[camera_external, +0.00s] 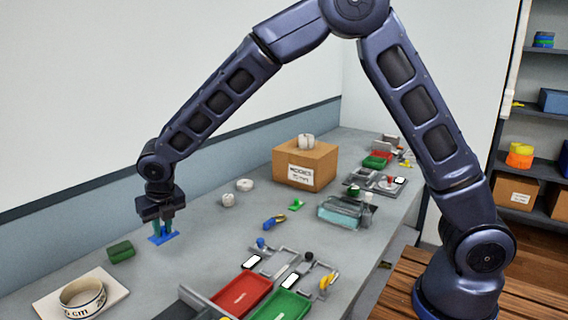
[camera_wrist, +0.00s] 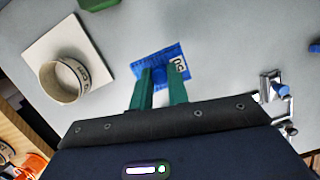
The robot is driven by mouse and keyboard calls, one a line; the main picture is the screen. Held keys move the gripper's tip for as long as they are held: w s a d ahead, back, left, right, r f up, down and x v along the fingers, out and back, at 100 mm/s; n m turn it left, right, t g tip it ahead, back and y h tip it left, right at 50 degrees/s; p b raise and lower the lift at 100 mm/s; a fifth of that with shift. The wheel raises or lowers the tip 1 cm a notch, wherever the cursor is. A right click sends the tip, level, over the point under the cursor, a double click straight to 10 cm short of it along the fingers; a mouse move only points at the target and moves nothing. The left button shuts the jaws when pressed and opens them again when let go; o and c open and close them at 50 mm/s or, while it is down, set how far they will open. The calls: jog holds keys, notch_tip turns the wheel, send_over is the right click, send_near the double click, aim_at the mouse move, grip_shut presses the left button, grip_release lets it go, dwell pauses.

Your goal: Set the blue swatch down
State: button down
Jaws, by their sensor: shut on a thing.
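The blue swatch (camera_external: 162,237) is a small flat piece at the tips of my gripper (camera_external: 162,226), over the left part of the grey table (camera_external: 190,262). In the wrist view the swatch (camera_wrist: 165,66) sits between and beyond the two green fingers of my gripper (camera_wrist: 159,80), with a white label with dark marks on its right end. My gripper is shut on the swatch. The swatch is at or just above the table top; I cannot tell whether it touches. The fingers hide part of it.
A green block (camera_external: 121,251) lies close to the left of the swatch. A round white cup-like ring (camera_external: 83,298) stands on a pale square board (camera_external: 48,306) at the front left. Red (camera_external: 241,295) and green (camera_external: 282,306) trays lie front centre. The table right of the swatch is clear.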

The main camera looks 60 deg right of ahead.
aim_at(168, 239)
notch_tip(168, 239, down, 11)
jog(key=shift+r, duration=0.2)
dwell(0.3)
jog(key=c, duration=1.4)
grip_release()
jog(key=shift+f, duration=0.15)
jog(key=shift+o, duration=0.2)
jog(key=v, duration=1.2)
jog(key=shift+r, duration=0.2)
